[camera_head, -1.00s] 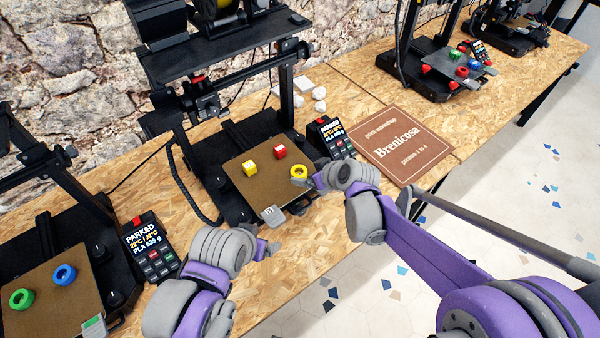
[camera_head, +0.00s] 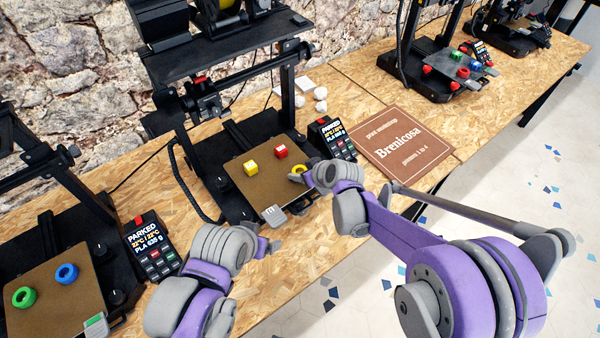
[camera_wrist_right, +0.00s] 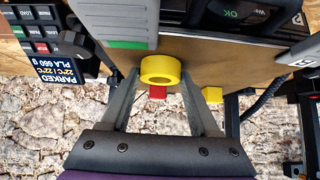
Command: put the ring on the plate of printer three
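The yellow ring (camera_head: 299,169) is at the right edge of the middle printer's brown plate (camera_head: 262,190), partly covered by my right gripper (camera_head: 297,177). In the right wrist view the ring (camera_wrist_right: 161,70) lies between the tips of my right gripper (camera_wrist_right: 161,77), a finger close on each side; a narrow gap seems to remain. My left gripper (camera_head: 270,247) hangs near the table's front edge, off the plate; its finger opening is unclear. A dark plate (camera_head: 462,70) with several coloured pieces belongs to the printer to the right. Which printer is three is not clearly readable.
A yellow cube (camera_head: 251,168) and a red cube (camera_head: 281,150) stand on the ring's plate. A display (camera_head: 333,138) stands beside it, near my right gripper. The brown sign (camera_head: 405,145) lies flat to the right. The front-left plate (camera_head: 50,295) holds green and blue rings.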

